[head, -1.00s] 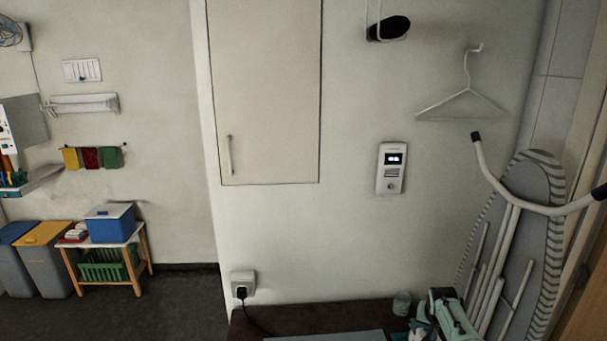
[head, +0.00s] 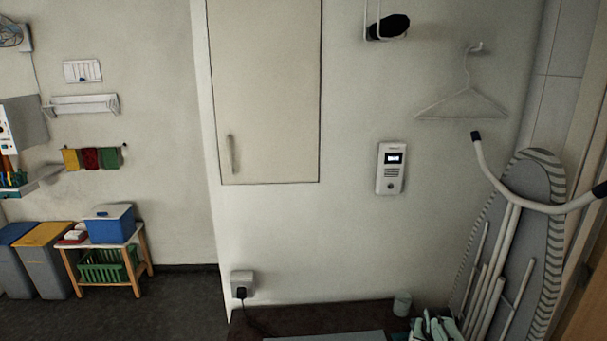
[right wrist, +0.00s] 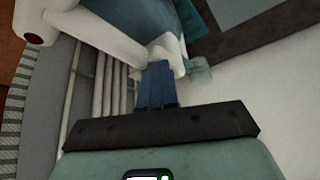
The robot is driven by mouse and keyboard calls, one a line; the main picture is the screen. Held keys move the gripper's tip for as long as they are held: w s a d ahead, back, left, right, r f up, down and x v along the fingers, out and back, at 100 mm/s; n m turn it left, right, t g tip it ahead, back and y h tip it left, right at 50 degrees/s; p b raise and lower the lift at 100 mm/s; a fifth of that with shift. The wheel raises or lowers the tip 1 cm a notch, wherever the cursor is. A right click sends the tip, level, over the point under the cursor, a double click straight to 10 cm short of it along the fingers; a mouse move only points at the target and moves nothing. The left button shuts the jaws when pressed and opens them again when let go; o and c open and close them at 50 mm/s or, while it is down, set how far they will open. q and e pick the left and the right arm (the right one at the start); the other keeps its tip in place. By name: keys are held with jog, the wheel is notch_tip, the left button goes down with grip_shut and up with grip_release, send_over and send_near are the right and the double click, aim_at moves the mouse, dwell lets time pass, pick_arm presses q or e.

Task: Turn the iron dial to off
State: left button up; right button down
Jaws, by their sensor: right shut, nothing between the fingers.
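My right gripper (right wrist: 158,68) shows in the right wrist view with its blue fingers together and nothing between them. The fingertips are close to a white-and-teal body (right wrist: 110,28), which looks like the iron; I cannot tell whether they touch it. I cannot make out the dial. In the head view a teal-and-white shape (head: 437,328) shows at the bottom edge, mostly cut off. I cannot tell how much of it is iron and how much is my arm. My left gripper is not in view.
A small glass (head: 402,303) stands on the dark counter (head: 330,314) near the wall. The ironing board (head: 535,210) leans at the right, its white tubular legs jutting out. A plugged socket (head: 242,284) is on the wall at the counter's left end.

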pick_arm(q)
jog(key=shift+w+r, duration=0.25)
pick_arm(e)
jog(key=shift+w+d+r, duration=0.1)
jog(key=shift+d, duration=0.2)
dwell(0.4)
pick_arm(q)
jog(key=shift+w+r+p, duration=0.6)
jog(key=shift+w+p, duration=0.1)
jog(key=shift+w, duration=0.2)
pick_arm(e)
notch_tip(320, 180, up, 6)
jog(key=s+d, duration=0.1)
jog(key=shift+s, duration=0.35)
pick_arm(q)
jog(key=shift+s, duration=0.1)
